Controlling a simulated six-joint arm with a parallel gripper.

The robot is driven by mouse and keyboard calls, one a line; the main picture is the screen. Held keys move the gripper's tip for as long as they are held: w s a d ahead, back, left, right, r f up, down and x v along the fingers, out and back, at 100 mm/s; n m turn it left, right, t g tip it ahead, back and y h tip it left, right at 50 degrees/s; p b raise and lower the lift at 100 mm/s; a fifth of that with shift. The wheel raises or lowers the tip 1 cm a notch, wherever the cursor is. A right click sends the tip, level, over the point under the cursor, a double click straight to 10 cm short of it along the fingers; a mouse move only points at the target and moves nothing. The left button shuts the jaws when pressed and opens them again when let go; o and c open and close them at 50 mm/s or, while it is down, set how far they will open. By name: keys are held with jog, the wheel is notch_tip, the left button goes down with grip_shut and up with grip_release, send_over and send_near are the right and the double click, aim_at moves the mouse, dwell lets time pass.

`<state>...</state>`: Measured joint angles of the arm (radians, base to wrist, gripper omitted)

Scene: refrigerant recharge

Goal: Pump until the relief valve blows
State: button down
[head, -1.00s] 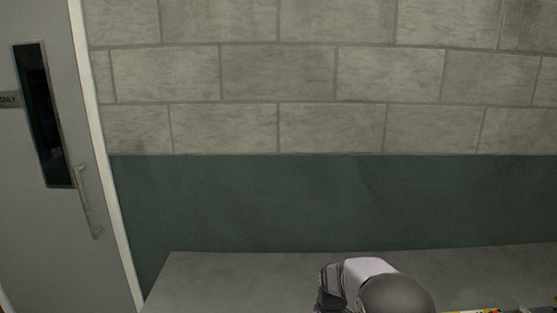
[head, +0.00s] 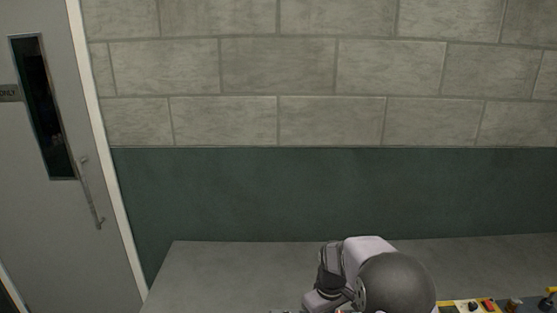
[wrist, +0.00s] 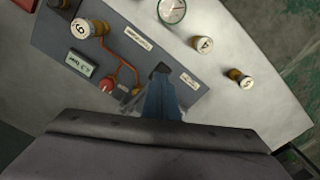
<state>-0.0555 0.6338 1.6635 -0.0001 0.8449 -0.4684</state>
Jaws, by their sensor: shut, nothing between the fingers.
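In the wrist view, a dark grey panel (wrist: 65,40) lies tilted under my gripper. It carries a brass-rimmed knob with a white face (wrist: 80,29), a small greenish display (wrist: 80,64), a red round part (wrist: 107,85) and orange lines. A round dial gauge (wrist: 172,9) is cut by the top edge. My gripper (wrist: 164,92) is shut and empty over the lower right part of the panel, by a small dark part (wrist: 161,70); contact cannot be told. No relief valve or pump can be named for sure.
Two more brass parts with white lettered caps (wrist: 203,45) (wrist: 240,77) stand on the pale surface right of the panel. In the head view, a yellow-edged strip with small parts (head: 480,305) shows at bottom right. The grey bench (head: 220,270) is bare at left; a door (head: 60,200) stands beyond.

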jog(key=shift+f+b, duration=0.45)
jog(key=shift+f, duration=0.25)
jog(key=shift+f+b, duration=1.05)
jog(key=shift+f, duration=0.65)
jog(key=shift+r+p, duration=1.95)
jog(key=shift+r, duration=0.45)
jog(key=shift+f+b, duration=0.4)
jog(key=shift+f, duration=0.5)
jog(key=shift+r+p, duration=0.6)
jog(key=shift+r, duration=0.25)
